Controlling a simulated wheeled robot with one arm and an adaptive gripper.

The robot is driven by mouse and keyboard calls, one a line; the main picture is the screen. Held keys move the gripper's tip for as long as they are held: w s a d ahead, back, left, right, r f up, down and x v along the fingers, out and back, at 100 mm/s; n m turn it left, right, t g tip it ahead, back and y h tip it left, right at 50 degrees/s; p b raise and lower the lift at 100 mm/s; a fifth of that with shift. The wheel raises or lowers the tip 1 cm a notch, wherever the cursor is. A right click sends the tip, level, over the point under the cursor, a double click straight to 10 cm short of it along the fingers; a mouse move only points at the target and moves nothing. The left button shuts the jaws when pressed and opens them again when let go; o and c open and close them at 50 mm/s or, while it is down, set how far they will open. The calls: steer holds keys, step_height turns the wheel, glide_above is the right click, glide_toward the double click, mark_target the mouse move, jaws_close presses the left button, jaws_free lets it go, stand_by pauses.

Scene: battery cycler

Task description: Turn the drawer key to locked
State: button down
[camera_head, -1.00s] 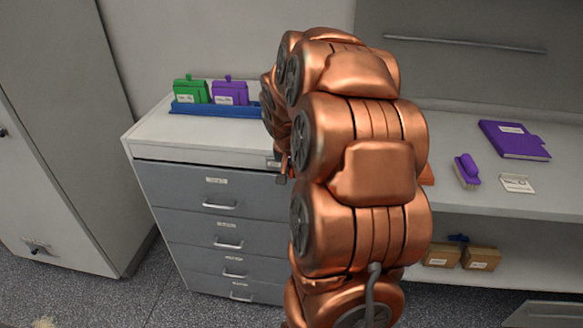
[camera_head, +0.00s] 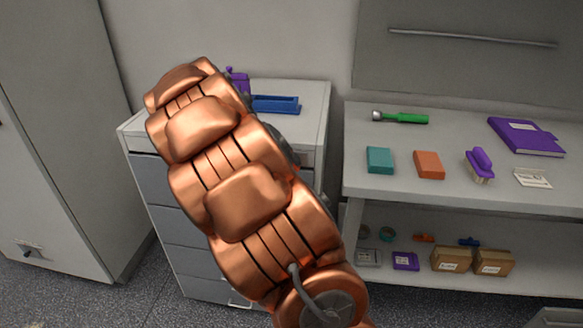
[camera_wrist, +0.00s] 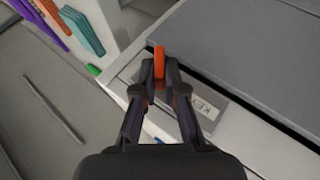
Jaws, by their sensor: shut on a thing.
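The drawer cabinet (camera_head: 312,92) stands at the left of centre in the head view, and my arm hides most of its grey drawer fronts. In the wrist view, my gripper (camera_wrist: 160,72) is shut on the orange key (camera_wrist: 159,60). The key shows as a narrow upright strip between the fingertips. A plate marked "KEY" (camera_wrist: 207,106) lies beside the fingers on the pale cabinet strip, next to a grey drawer front (camera_wrist: 260,45). The lock itself is hidden, and I cannot tell its position. My gripper is hidden in the head view.
A blue tray (camera_head: 275,104) sits on the cabinet. To the right, the bench (camera_head: 450,200) holds a teal block (camera_head: 380,160), an orange block (camera_head: 428,165), a purple brush (camera_head: 480,164), a green-handled tool (camera_head: 405,118) and a purple binder (camera_head: 525,137). Cardboard boxes (camera_head: 452,259) stand below.

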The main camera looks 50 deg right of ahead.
steer(key=shift+w+a+f+n+g+h+b, duration=0.1)
steer(key=shift+f+n+g+h+b, duration=0.15)
steer(key=shift+n+g+h+b, duration=0.65)
steer(key=shift+w+a+f+n+g+h+b, duration=0.2)
steer(key=shift+g+h+b, duration=0.25)
steer(key=shift+g+h, duration=0.95)
steer(key=shift+w+d+f+n+g+h+b, duration=0.1)
steer(key=shift+f+n+g+h+b, duration=0.25)
steer(key=shift+g+h+b, duration=0.55)
steer(key=shift+s+g+h, duration=0.1)
steer(key=shift+g+h, duration=0.2)
steer(key=shift+h, duration=0.1)
steer(key=c, duration=1.2)
jaws_free()
steer(key=shift+c, duration=0.2)
steer(key=shift+r, duration=0.1)
